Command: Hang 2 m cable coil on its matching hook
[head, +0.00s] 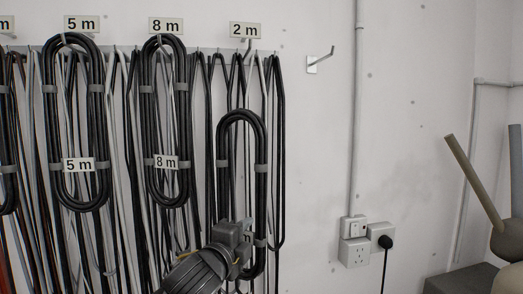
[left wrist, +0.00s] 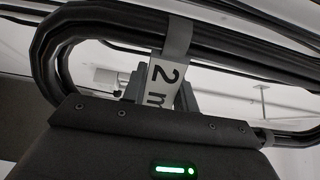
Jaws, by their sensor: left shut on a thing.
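The 2 m cable coil (head: 222,150) is a black oval loop with grey ties, hanging upright in front of the cable rack. Its top is below the 2 m sign (head: 245,30) and the hook (head: 247,48) under that sign, apart from it in the picture. My left gripper (head: 240,240) is shut on the coil's lower part, by its label, and mostly covers the label. In the left wrist view the coil (left wrist: 85,25) crosses above the gripper, and its white "2 m" label (left wrist: 163,88) shows between the jaws. My right gripper is not in view.
A 5 m coil (head: 98,130) and an 8 m coil (head: 184,130) hang to the left under their signs. Loose cables hang behind. An empty hook (head: 321,62) is on the wall at right. A conduit (head: 358,120) runs down to sockets (head: 354,250).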

